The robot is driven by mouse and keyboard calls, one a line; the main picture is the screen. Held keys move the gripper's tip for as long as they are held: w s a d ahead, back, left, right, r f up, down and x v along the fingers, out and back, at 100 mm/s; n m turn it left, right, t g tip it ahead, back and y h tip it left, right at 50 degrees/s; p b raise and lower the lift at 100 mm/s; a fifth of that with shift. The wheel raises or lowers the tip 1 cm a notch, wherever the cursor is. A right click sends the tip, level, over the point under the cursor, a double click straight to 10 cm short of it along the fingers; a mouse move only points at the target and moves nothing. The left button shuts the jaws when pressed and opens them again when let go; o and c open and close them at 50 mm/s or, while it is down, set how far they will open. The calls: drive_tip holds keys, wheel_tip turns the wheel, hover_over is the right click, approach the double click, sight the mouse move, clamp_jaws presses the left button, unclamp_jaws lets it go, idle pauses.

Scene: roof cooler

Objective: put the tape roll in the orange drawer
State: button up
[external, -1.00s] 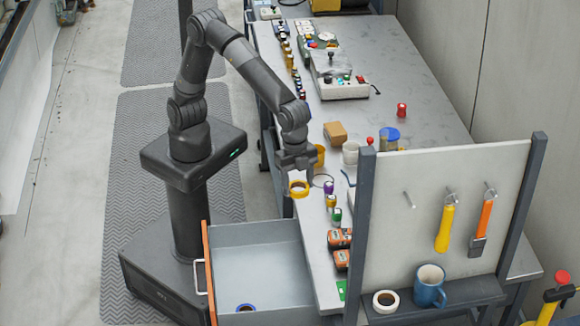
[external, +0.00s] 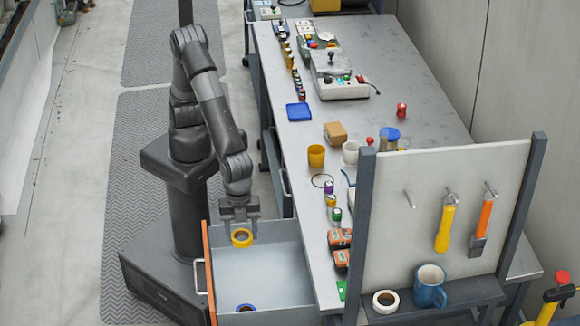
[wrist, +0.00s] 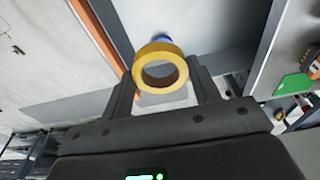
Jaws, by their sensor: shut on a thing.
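My gripper (external: 240,222) is shut on a yellow tape roll (external: 241,237) and holds it above the open drawer (external: 283,262). The drawer has an orange front (external: 208,270) with a pale handle and a grey inside. In the wrist view the tape roll (wrist: 160,68) sits between the two fingers, with its hole facing the camera. A blue roll (external: 245,308) lies on the drawer floor near its lower end; a bit of blue shows behind the yellow roll in the wrist view.
The workbench (external: 420,110) stands right of the drawer. A yellow cup (external: 316,156), a blue tray (external: 299,112) and small bottles stand on it. A white tape roll (external: 386,301) and a blue mug (external: 429,287) sit on the pegboard's shelf. Most of the drawer floor is clear.

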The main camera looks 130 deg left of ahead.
sight(246, 291)
wheel_tip(246, 291, down, 22)
drive_tip(key=shift+r, duration=0.25)
drive_tip(key=shift+f, duration=0.1)
drive_tip(key=o, duration=1)
